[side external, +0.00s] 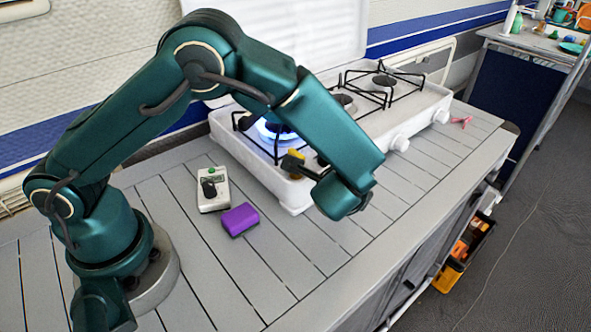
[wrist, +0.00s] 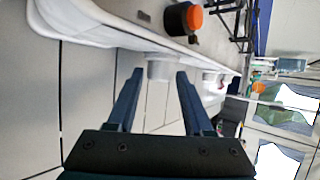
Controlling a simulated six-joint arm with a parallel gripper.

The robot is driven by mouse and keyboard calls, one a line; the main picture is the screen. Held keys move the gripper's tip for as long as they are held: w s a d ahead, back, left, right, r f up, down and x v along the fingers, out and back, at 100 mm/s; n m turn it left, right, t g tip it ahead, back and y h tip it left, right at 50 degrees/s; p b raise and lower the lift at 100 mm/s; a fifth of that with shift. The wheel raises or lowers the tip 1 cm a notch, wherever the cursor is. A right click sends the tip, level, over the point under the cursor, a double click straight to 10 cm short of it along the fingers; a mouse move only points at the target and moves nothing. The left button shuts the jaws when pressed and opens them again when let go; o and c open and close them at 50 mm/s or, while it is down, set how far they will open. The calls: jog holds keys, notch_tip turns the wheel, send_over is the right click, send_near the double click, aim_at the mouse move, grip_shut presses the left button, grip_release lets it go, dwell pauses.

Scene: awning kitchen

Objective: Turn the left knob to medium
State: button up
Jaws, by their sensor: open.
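The white gas stove (side external: 255,171) stands on the slatted counter, with a blue flame (side external: 268,131) on its left burner. The left knob (wrist: 160,69), white and round on the stove's front, shows between my fingertips in the wrist view; my arm hides it in the side view. I cannot tell its setting. My gripper (wrist: 156,76) is open, fingers on either side of the knob in the picture; contact is not visible. Two other white knobs, the middle one (side external: 400,142) and the right one (side external: 441,115), show farther along the front.
A black object with an orange top (wrist: 183,17) sits on the stove near my gripper. A purple block (side external: 240,219) and a small white device (side external: 212,189) lie on the counter left of the stove. A pink item (side external: 461,121) lies at right. The counter front is clear.

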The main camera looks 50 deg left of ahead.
grip_shut()
dwell(1.0)
grip_release()
jog(key=shift+v, duration=2.6)
